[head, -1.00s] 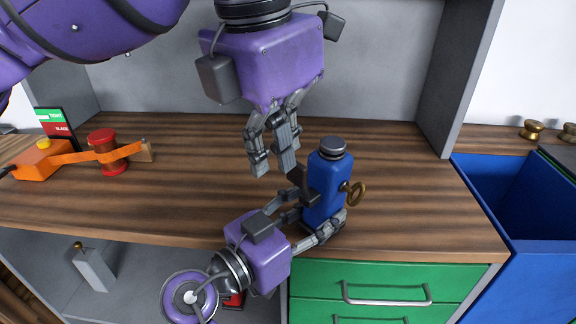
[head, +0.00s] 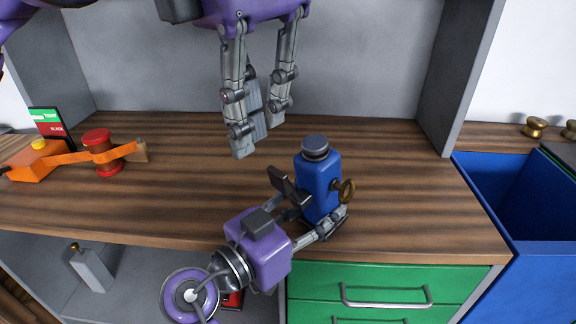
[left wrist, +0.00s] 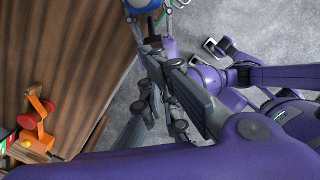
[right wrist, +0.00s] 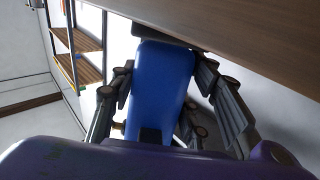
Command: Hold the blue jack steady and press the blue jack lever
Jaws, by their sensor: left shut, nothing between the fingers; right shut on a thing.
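The blue jack (head: 318,180) stands near the front edge of the wooden worktop, with a grey cap and a brass key (head: 347,190) on its right side. Its dark lever (head: 283,182) sticks out up and to the left. My right gripper (head: 316,212) is shut on the jack's lower body from the front; the right wrist view shows the blue body (right wrist: 160,85) between the fingers. My left gripper (head: 249,140) is shut and empty, above and behind the lever, apart from it. In the left wrist view a bit of the jack (left wrist: 140,5) shows at the top edge.
An orange device (head: 38,160) with a strap around a red spool (head: 102,150) lies at the left. A blue bin (head: 515,195) stands right of the worktop (head: 400,190). Green drawers (head: 390,285) are below. The worktop right of the jack is clear.

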